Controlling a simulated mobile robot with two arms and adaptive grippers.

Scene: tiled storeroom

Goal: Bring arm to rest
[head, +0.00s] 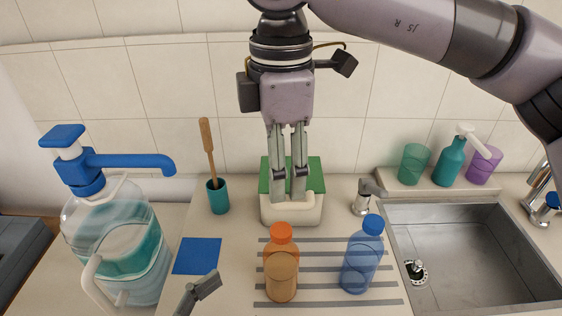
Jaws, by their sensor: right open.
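My right arm comes in from the upper right, and its gripper (289,198) points down at the middle of the view. Its two fingers are a little apart, with nothing seen between them. The fingertips overlap a white box with a green top (314,175) at the back of the counter; I cannot tell whether they touch it. A small grey piece at the lower edge, left of centre, looks like the tip of my left gripper (203,287). The rest of it is out of frame, so its opening is hidden.
An orange-capped bottle (281,270) and a blue bottle (362,258) stand on dark strips. A teal cup (217,196) holds a wooden-handled tool. A large pump jug (118,240) stands left, near a blue square (197,256). The sink (470,235) lies right.

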